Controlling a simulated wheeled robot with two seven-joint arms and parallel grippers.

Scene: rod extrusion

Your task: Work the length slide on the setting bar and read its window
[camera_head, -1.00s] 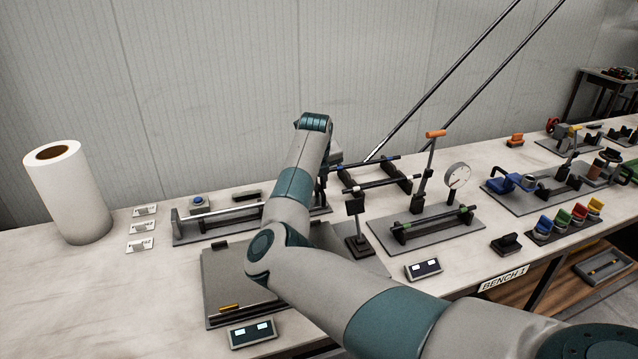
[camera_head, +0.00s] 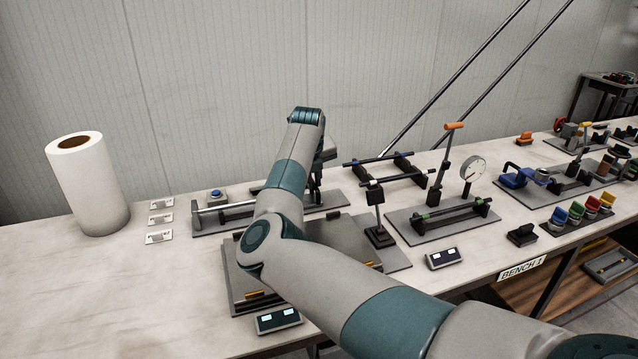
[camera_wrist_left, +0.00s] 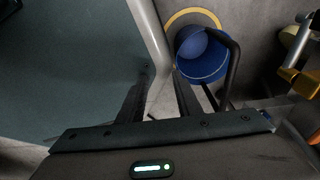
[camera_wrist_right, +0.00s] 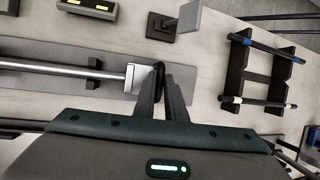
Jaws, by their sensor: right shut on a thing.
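The setting bar (camera_head: 228,208) is a pale metal rod on a dark grey plate at the back of the bench, partly hidden by my right arm. In the right wrist view the rod (camera_wrist_right: 85,73) runs in from the left to a light end block (camera_wrist_right: 138,79). A dark upright piece (camera_wrist_right: 158,73), seemingly the length slide's grip, stands beside that block. My right gripper (camera_wrist_right: 164,92) is shut on this dark piece; it also shows in the head view (camera_head: 316,186). No window reading is legible. My left gripper (camera_wrist_left: 160,98) has its fingers apart and empty, away from the bench tools.
A dark tray (camera_head: 232,285) and a small display (camera_head: 279,320) lie in front. A black post stand (camera_head: 379,215), a rod rack (camera_head: 402,168) and a dial gauge (camera_head: 473,170) are to the right. A white roll (camera_head: 88,190) stands left. A blue round object (camera_wrist_left: 202,57) is near my left gripper.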

